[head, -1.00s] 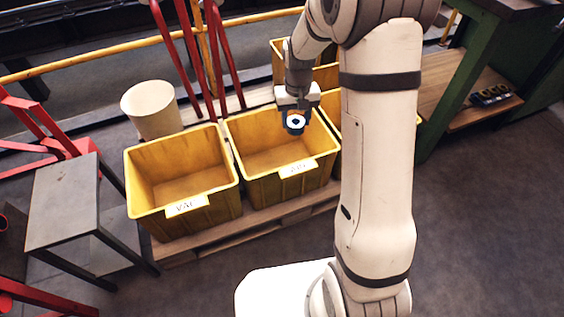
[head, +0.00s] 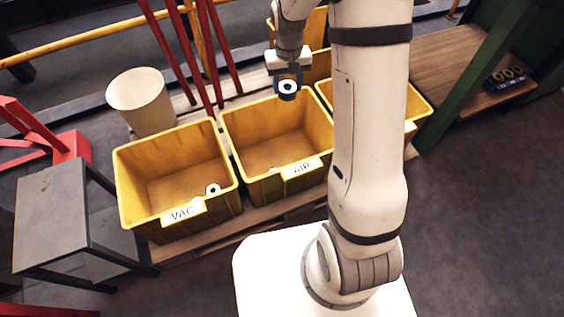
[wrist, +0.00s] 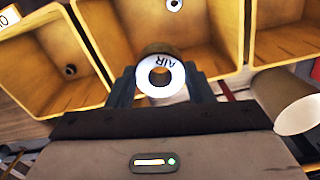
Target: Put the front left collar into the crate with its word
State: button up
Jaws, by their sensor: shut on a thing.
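My gripper (head: 288,82) is shut on a collar (wrist: 160,76), a short ring with a white face and a dark hole. The word AIR reads upside down on that face in the wrist view. The held collar also shows in the head view (head: 287,88), above the back edge of the middle crate (head: 262,187). That crate bears a label reading AIR (head: 302,168). The left crate (head: 135,220) bears a label reading VAC (head: 183,213), and a white-faced collar (head: 213,189) lies inside it near the front.
A third yellow crate (head: 420,105) stands to the right, partly hidden by my arm. A cream bin (head: 142,103), red bars (head: 200,60) and a grey table (head: 52,205) are nearby. Several dark rings (head: 508,75) sit on the right bench.

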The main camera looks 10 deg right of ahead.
jog(key=s+a+f+n+b, duration=0.15)
jog(key=a+f+n, duration=0.3)
jog(key=f, duration=0.45)
jog(key=s+a+f+n+b, duration=0.1)
jog(key=a+f+n+b, duration=0.1)
jog(key=a+f+n, duration=0.35)
jog(key=s+a+f+n+b, duration=0.15)
jog(key=f+n, duration=0.35)
jog(key=f, duration=0.6)
jog(key=shift+n, duration=0.4)
jog(key=f+b, duration=0.1)
jog(key=f, duration=0.3)
jog(key=f+b, duration=0.2)
jog(key=f, duration=0.3)
jog(key=f+b, duration=0.1)
jog(key=f, duration=0.3)
jog(key=shift+s+a+f+b, duration=0.25)
jog(key=shift+s+a+b, duration=0.05)
jog(key=shift+a+b, duration=0.05)
jog(key=shift+f+b, duration=0.9)
jog(key=shift+f, duration=1.5)
jog(key=shift+f, duration=0.1)
jog(key=shift+f+b, duration=0.3)
jog(key=shift+b, duration=0.05)
jog(key=o, duration=1.3)
jog(key=shift+r, duration=0.1)
